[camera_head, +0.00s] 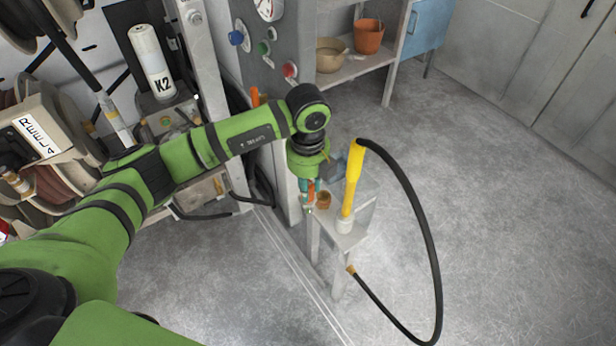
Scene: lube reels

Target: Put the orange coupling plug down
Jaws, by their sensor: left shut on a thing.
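My left gripper (311,187) points down over the small grey stand (348,240), at its left end. It is shut on a small orange piece, the orange coupling plug (311,194), which shows between its fingers. The plug is partly hidden, and I cannot tell whether it touches the stand top. My right gripper is not in view.
A yellow tool (352,180) stands upright in a white cup (345,225) on the stand; its black hose (428,230) loops right to the floor. A small brown pot (324,200) is close to the gripper. A grey panel (275,65) stands behind. Floor at right is clear.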

